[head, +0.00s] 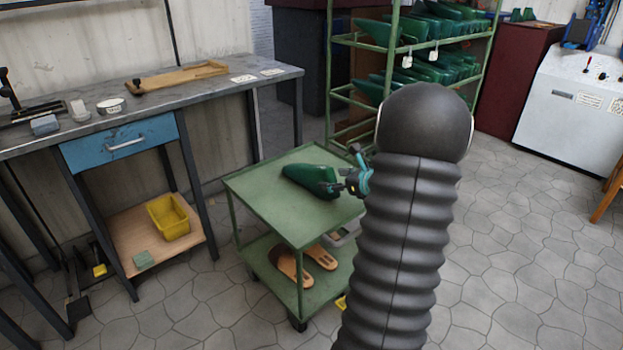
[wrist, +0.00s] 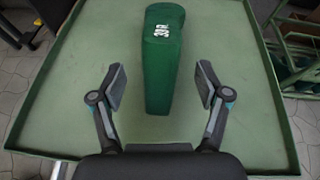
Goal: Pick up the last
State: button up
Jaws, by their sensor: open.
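The last (head: 309,180) is a dark green foot-shaped block lying on the top shelf of a green cart (head: 253,198). In the wrist view the last (wrist: 160,85) lies lengthwise, pointing toward me, with white markings on its upper face. My gripper (head: 346,181) is at the right end of the last in the head view. In the wrist view my gripper (wrist: 160,88) is open, with one finger on each side of the last's near end and a gap on both sides. My arm hides the right part of the cart in the head view.
The cart's lower shelf holds tan sandal soles (head: 303,264). A green rack (head: 329,90) with several more green lasts stands behind. A grey workbench (head: 215,88) with a blue drawer (head: 120,143) stands at left. The cart top around the last is clear.

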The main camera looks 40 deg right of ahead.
aim_at(310, 181)
jog(key=shift+x, duration=2.65)
jog(key=shift+d+r, duration=0.1)
jog(key=shift+d, duration=0.05)
jog(key=c, duration=1.3)
